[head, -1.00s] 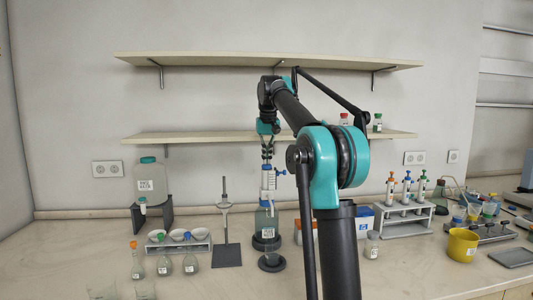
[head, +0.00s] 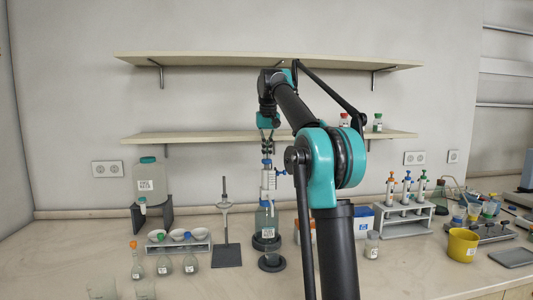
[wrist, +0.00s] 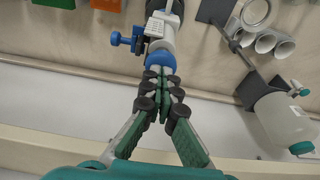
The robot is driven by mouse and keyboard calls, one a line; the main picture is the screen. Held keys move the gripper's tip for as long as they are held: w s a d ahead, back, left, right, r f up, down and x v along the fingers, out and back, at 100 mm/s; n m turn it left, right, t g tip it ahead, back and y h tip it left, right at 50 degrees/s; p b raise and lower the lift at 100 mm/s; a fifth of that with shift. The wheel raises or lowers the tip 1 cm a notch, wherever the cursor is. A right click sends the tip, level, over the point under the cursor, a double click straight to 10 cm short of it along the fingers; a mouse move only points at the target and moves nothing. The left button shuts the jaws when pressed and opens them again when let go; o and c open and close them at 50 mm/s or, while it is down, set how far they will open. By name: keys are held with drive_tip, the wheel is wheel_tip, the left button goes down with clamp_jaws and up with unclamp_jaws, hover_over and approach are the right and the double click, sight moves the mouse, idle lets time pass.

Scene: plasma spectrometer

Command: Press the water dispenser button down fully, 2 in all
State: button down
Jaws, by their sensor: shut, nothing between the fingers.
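The water dispenser (head: 268,181) is a white and blue bottle-top pump with a blue side knob. It stands upright on a clear labelled bottle (head: 266,219). Its blue top button (head: 266,162) also shows in the wrist view (wrist: 161,60), right at my fingertips. My gripper (head: 267,153) points down directly above the button, its fingers shut and empty. In the wrist view, my gripper (wrist: 164,72) overlaps the button's near edge. I cannot tell whether the tips touch it or sit just above it.
Shelves (head: 270,137) run behind my arm. A pipette rack (head: 405,215) and yellow pot (head: 462,243) are at right.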

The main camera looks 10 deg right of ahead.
drive_tip(key=shift+r, duration=2.25)
